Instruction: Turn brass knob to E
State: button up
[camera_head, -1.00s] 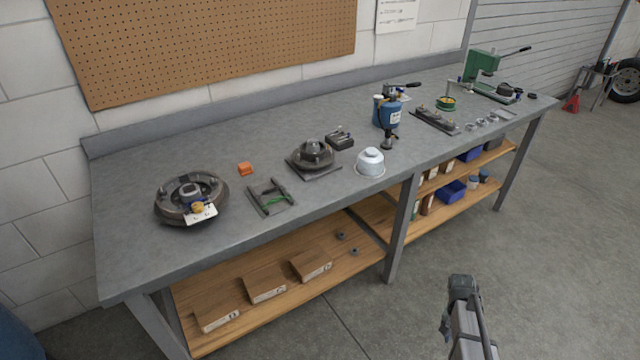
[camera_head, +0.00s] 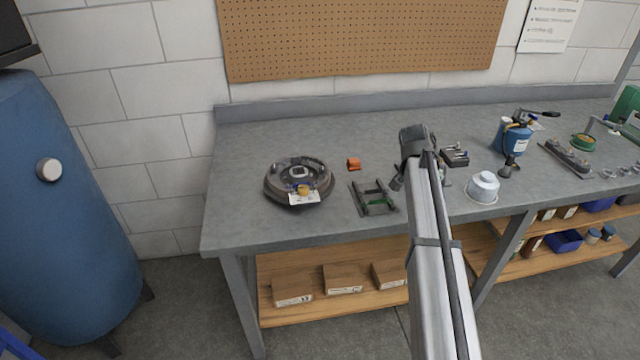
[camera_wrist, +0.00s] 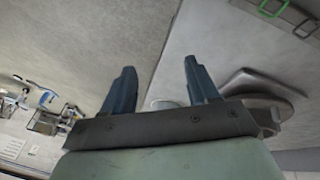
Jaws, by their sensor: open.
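The brass knob (camera_head: 303,189) is small and sits at the front of a round dark drum-like assembly (camera_head: 275,191) at the left of the bench. A white card (camera_head: 304,199) with marks too small to read lies just below the knob. I cannot read the letter E or tell where the knob points. My gripper (camera_wrist: 159,67) is open, with two blue-grey fingers apart and nothing visibly held between them. In the head view my arm reaches over the bench, well to the right of the knob; the fingers are mostly hidden there. I cannot make out the knob in the wrist view.
A dark frame with a green part (camera_head: 378,207) and an orange block (camera_head: 353,164) lie between the assembly and my arm. A white domed pot (camera_head: 483,187) and blue canister (camera_head: 511,139) stand to the right. The bench is clear left of the assembly.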

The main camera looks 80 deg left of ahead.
jog(key=s+a+r+m+g, duration=0.1)
jog(key=s+a+r, duration=0.3)
jog(key=s, duration=0.5)
jog(key=s+a+r+m+g, duration=0.1)
jog(key=s+a+r, duration=0.3)
jog(key=s, duration=0.4)
jog(key=m+g+y, duration=0.1)
jog(key=m+g, duration=0.1)
send_near(303, 187)
notch_tip(303, 187, down, 9)
jog(key=shift+w+d+r, duration=0.1)
jog(key=shift+r, duration=0.05)
jog(key=shift+c, duration=0.4)
jog(key=c, duration=1)
jog(key=shift+o, duration=0.2)
